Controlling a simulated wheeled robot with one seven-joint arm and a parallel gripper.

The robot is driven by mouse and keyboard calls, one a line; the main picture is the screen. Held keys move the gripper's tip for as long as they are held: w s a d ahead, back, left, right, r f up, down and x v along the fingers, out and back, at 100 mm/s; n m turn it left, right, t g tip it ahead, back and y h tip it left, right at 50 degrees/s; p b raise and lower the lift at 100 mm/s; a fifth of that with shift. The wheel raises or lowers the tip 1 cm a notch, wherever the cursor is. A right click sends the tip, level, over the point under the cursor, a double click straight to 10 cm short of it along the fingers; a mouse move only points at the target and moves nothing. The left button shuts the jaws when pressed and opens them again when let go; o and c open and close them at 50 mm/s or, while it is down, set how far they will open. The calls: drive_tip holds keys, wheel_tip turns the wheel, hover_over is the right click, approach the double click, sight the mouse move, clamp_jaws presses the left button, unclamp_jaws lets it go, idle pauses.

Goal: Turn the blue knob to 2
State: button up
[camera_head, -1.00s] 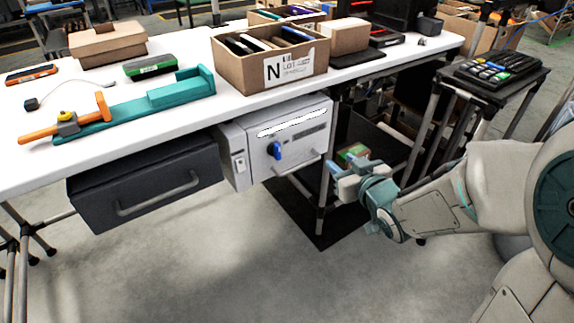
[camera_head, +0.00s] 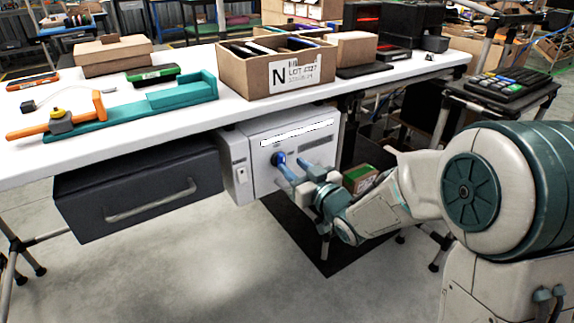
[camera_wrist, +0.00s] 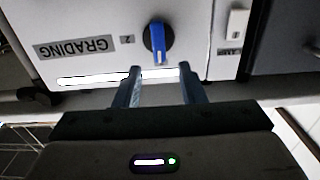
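The blue knob (camera_head: 278,158) is on the front of a white box under the table. In the wrist view, the blue knob (camera_wrist: 157,40) sits on a dark round base, with a pale mark at its lower end. A small label reading "2" (camera_wrist: 127,40) is left of it, so the mark does not point at the 2. My gripper (camera_head: 294,168) is open in front of the panel. In the wrist view, the two fingertips of my gripper (camera_wrist: 160,69) are spread wider than the knob and lie just below it; I cannot tell the exact gap in depth.
The white box (camera_head: 237,145) has a lit strip (camera_wrist: 115,79) and a "GRADING" label (camera_wrist: 76,47). A dark drawer (camera_head: 140,190) with a handle hangs left of it. The white tabletop (camera_head: 130,115) overhangs above. Open floor lies in front.

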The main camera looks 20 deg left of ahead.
sight(284, 158)
drive_tip(key=shift+x, duration=2)
drive_tip(key=shift+d, duration=0.1)
clamp_jaws()
